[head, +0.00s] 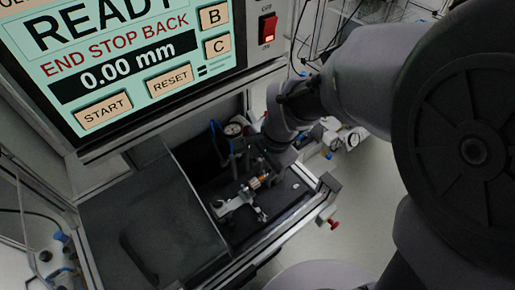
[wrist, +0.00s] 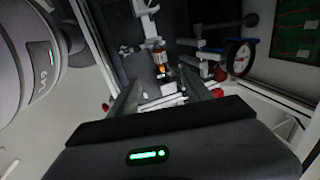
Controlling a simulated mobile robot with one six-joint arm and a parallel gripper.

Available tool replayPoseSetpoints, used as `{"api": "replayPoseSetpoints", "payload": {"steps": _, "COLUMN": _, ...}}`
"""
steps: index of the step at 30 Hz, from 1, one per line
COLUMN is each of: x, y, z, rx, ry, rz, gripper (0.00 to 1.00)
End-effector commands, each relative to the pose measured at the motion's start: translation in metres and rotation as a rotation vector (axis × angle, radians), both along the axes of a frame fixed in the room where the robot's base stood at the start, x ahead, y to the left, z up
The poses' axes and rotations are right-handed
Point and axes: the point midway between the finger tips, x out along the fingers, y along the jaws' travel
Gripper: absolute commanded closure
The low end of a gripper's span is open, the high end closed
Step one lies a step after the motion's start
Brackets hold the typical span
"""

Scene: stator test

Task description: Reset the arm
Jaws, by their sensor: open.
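My arm comes in from the right of the head view and reaches down over the test bench. My gripper (wrist: 160,92) shows in the wrist view with its fingers apart; its dark body with a green light fills the bottom. In the head view the fingers are mostly hidden behind the wrist. A small part with copper and orange colours, which looks like the stator (wrist: 158,60), sits in the bench fixture beyond the fingers. It also shows in the head view (head: 256,182) below my wrist. Nothing is visibly held between the fingers.
The screen (head: 120,50) reads READY, END STOP BACK, 0.00 mm. A lit red switch (head: 268,28) is beside it. A round gauge (wrist: 240,60) stands close to the fixture. The dark tray (head: 150,225) left of the fixture looks empty. A red knob (head: 333,224) sticks out at right.

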Motion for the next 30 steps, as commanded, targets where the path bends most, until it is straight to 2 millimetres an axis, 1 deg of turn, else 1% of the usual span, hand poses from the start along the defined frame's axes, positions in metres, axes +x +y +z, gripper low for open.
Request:
{"api": "replayPoseSetpoints", "payload": {"steps": 1, "x": -0.001, "y": -0.001, "z": 0.008, "rx": 0.000, "ry": -0.002, "rz": 0.000, "gripper": 0.42}}
{"api": "replayPoseSetpoints", "payload": {"steps": 4, "x": -0.003, "y": -0.002, "z": 0.013, "rx": 0.000, "ry": 0.000, "rz": 0.000, "gripper": 0.42}}
{"api": "replayPoseSetpoints", "payload": {"steps": 17, "x": -0.003, "y": -0.002, "z": 0.013, "rx": 0.000, "ry": -0.002, "rz": 0.001, "gripper": 0.42}}
{"api": "replayPoseSetpoints", "payload": {"steps": 19, "x": -0.008, "y": -0.007, "z": 0.017, "rx": -0.002, "ry": -0.024, "rz": 0.026, "gripper": 0.42}}
{"api": "replayPoseSetpoints", "payload": {"steps": 20, "x": -0.012, "y": -0.011, "z": 0.021, "rx": -0.005, "ry": -0.044, "rz": 0.049, "gripper": 0.42}}
{"api": "replayPoseSetpoints", "payload": {"steps": 22, "x": -0.031, "y": -0.024, "z": 0.032, "rx": -0.020, "ry": -0.113, "rz": 0.136, "gripper": 0.42}}
{"api": "replayPoseSetpoints", "payload": {"steps": 23, "x": -0.042, "y": -0.030, "z": 0.036, "rx": -0.032, "ry": -0.148, "rz": 0.183, "gripper": 0.42}}
{"api": "replayPoseSetpoints", "payload": {"steps": 24, "x": -0.058, "y": -0.037, "z": 0.040, "rx": -0.051, "ry": -0.191, "rz": 0.244, "gripper": 0.42}}
{"api": "replayPoseSetpoints", "payload": {"steps": 27, "x": -0.095, "y": -0.051, "z": 0.044, "rx": -0.107, "ry": -0.287, "rz": 0.380, "gripper": 0.42}}
{"api": "replayPoseSetpoints", "payload": {"steps": 30, "x": -0.121, "y": -0.057, "z": 0.043, "rx": -0.155, "ry": -0.350, "rz": 0.476, "gripper": 0.42}}
